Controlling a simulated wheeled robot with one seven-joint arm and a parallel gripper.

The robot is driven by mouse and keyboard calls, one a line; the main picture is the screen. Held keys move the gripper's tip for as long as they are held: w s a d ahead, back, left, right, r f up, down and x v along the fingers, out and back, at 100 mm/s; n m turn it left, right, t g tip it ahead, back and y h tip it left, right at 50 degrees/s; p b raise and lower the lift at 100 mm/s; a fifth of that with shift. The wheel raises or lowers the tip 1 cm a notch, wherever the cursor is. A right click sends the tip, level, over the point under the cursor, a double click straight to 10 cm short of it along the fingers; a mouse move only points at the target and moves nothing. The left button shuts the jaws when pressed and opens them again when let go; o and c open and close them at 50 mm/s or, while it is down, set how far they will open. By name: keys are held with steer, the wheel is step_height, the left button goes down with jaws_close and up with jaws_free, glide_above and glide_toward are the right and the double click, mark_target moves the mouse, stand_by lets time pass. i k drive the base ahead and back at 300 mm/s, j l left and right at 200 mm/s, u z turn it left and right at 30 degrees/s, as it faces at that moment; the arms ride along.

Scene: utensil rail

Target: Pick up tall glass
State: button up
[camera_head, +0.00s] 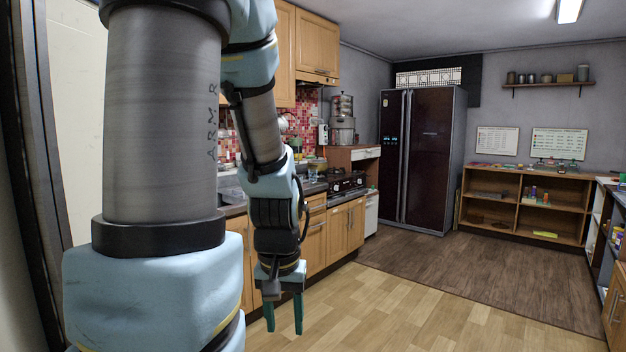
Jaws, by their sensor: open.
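My gripper (283,313) hangs pointing down over the light wood floor, in front of the lower cabinets. Its two green fingers are apart with nothing between them. I cannot make out a tall glass for certain in this view. Small items stand on the counter (234,210) beside and behind my arm, too small or covered to tell apart. My arm hides much of the counter and sink area.
A gas stove (346,181) sits at the counter's far end. A dark double-door fridge (421,160) stands at the back. A low wooden shelf (480,176) runs along the back wall. The floor (420,310) in the middle is clear.

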mark_target(312, 172)
steer(key=z, duration=0.85)
steer(key=i+l, duration=0.15)
steer(key=i, duration=2.65)
steer(key=i+l, duration=0.15)
steer(key=i, duration=2.7)
steer(key=i+u, duration=0.1)
steer(key=u, duration=0.3)
steer(key=i+l+u, duration=0.1)
steer(key=u, duration=0.3)
steer(key=l+u, duration=0.1)
steer(key=u, duration=0.3)
steer(key=i+l+u, duration=0.1)
steer(key=u, duration=3.2)
